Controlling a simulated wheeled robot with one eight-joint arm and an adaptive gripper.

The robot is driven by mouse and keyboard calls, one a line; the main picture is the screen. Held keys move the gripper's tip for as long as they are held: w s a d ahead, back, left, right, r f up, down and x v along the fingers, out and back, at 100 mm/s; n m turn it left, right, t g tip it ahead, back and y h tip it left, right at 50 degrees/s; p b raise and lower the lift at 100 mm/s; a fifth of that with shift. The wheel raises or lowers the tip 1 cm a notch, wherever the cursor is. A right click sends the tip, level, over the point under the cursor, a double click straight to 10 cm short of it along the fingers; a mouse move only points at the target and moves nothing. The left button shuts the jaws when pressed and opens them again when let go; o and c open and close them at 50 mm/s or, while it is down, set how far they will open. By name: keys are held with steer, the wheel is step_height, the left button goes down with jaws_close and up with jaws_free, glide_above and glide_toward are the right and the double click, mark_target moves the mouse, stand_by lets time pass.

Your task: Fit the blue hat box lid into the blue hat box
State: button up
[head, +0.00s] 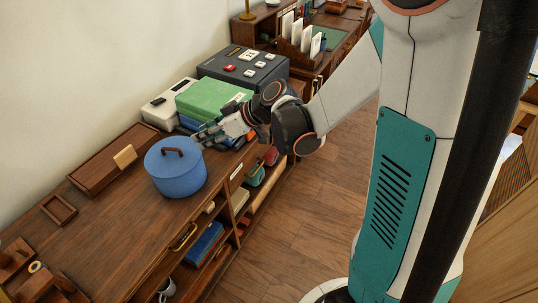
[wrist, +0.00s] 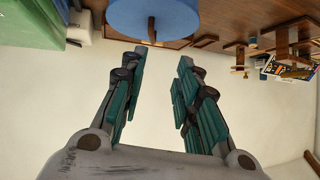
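The blue hat box (head: 177,180) stands upright on the wooden cabinet top. The round blue hat box lid (head: 166,158), with a brown handle, lies on top of it and looks level; I cannot tell how closely it is seated. My gripper (head: 208,136) is just behind and right of the box, apart from the lid. In the wrist view my gripper (wrist: 160,62) is open with nothing between its fingers. The blue lid (wrist: 150,16) and its handle show at the top edge, beyond the fingertips.
A wooden tray (head: 100,172) with a tan block lies left of the box along the wall. A green box (head: 210,97), a pale machine (head: 165,105) and a dark case (head: 243,66) stand behind. The cabinet top (head: 125,225) in front is clear.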

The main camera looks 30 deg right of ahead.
steer(key=s+d+r+m+h, duration=0.2)
steer(key=s+d+m+h, duration=0.1)
steer(key=s, duration=0.4)
steer(key=s+d+r+m+h, duration=0.2)
steer(key=s+r, duration=0.1)
steer(key=s, duration=0.4)
steer(key=s+d+r+m+h, duration=0.2)
steer(key=s+d+m+h, duration=0.1)
steer(key=s, duration=0.4)
steer(key=shift+s+d+r+m+h, duration=0.25)
steer(key=shift+d+r+m+h, duration=0.05)
